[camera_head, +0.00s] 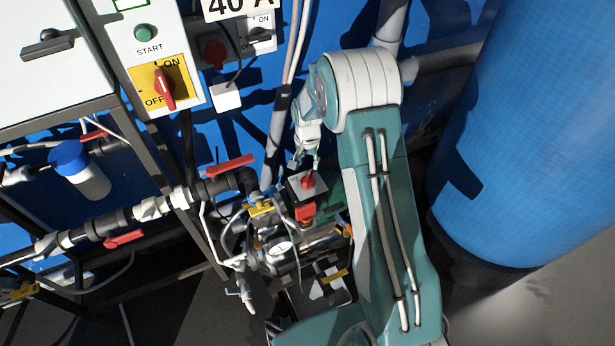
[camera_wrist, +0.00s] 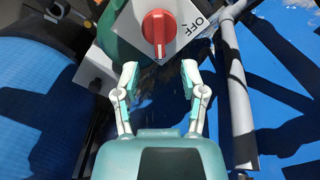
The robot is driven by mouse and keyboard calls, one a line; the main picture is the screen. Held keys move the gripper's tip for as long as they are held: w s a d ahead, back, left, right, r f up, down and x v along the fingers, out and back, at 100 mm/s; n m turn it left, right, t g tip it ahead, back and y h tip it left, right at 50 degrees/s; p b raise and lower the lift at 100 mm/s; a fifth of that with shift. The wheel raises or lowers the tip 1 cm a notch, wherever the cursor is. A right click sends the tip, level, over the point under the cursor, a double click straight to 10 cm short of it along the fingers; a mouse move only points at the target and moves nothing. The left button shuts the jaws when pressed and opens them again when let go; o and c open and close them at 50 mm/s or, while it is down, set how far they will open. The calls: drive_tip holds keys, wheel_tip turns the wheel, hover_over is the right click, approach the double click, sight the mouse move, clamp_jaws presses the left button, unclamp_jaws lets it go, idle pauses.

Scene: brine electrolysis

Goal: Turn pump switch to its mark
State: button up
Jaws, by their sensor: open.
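The pump switch is a round red knob (camera_wrist: 158,28) with a raised grip bar on a pale square plate (camera_wrist: 192,18). In the wrist view the plate reads OFF to the right of the knob; any other mark is not visible. In the head view the red knob (camera_head: 308,181) sits on its plate above the pump (camera_head: 300,245). My gripper (camera_wrist: 158,72) is open and empty. Its two fingers stay apart, just short of the knob, with a gap between the fingertips and it. In the head view my gripper (camera_head: 303,163) is just above the knob.
A red-handled ON/OFF switch (camera_head: 164,86) on a yellow plate is on the cabinet at upper left. Red-handled valves (camera_head: 230,166) and pipes lie left of the pump. A large blue tank (camera_head: 535,130) stands at right. Grey pipe (camera_wrist: 235,85) runs right of my fingers.

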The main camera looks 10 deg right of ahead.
sight(308, 176)
wheel_tip(308, 176, down, 8)
drive_tip(key=shift+r, duration=0.2)
clamp_jaws()
